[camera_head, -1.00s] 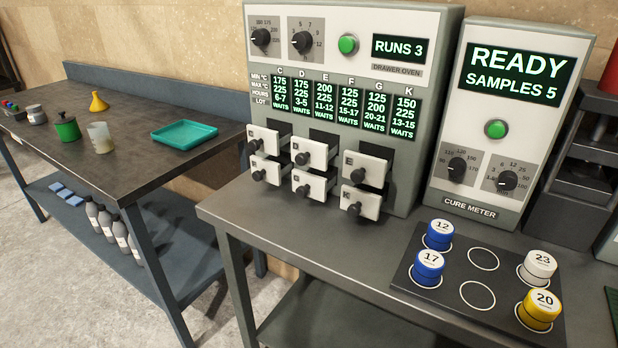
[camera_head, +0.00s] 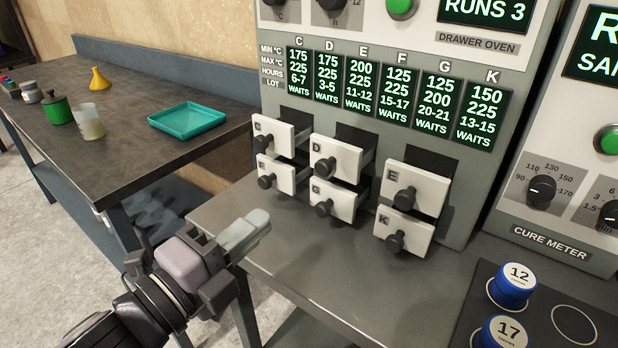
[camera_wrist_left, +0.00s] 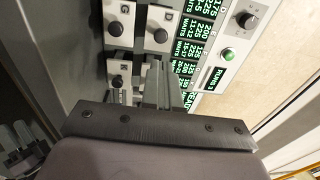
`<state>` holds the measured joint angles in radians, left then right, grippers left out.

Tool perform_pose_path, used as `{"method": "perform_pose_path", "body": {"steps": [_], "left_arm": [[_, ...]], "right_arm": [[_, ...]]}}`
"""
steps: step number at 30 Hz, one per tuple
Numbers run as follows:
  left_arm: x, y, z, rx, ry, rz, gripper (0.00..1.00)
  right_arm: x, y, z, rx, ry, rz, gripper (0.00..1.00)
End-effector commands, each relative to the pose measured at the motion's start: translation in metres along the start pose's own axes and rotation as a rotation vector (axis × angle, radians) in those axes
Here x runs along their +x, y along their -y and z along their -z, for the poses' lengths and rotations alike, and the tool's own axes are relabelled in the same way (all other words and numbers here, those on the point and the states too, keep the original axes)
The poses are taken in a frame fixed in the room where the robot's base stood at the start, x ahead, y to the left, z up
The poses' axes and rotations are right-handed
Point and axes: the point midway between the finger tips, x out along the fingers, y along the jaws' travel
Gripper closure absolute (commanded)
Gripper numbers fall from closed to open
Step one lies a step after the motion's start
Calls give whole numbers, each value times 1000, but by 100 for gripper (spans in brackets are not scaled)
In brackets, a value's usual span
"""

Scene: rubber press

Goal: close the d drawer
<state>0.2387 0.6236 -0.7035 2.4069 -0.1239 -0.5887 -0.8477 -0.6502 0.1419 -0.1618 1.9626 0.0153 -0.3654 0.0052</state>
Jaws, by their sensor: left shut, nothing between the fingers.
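The D drawer (camera_head: 334,158) has a white front with a black round knob and stands out from the oven face, its grey side showing on the right. In the left wrist view the D drawer (camera_wrist_left: 156,22) is near the top, ahead of the fingers. My left gripper (camera_head: 258,222) is shut and empty, in front of and below the drawers to the left, apart from them. It also shows in the left wrist view (camera_wrist_left: 158,75), where its fingers hide part of the drawer area.
The C drawer (camera_head: 282,135), E drawer (camera_head: 420,187), G drawer (camera_head: 341,203) and K drawer (camera_head: 411,235) stand close around D, also pulled out. The bench (camera_head: 330,275) in front of the oven is clear. Blue-lidded samples (camera_head: 513,283) stand at the right.

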Motion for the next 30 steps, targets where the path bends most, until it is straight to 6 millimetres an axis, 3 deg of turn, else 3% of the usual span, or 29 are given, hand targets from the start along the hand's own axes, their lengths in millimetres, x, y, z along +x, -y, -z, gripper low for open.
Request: {"method": "perform_pose_path", "body": {"steps": [15, 21, 30], "left_arm": [[91, 1, 0, -5, 0, 0, 100], [108, 0, 0, -3, 0, 0, 100], [114, 0, 0, -3, 0, -1, 100]], "right_arm": [[-5, -1, 2, -5, 8, -3, 57], [-6, -1, 5, -5, 4, -3, 57], [-6, -1, 6, -4, 2, -4, 57]]}}
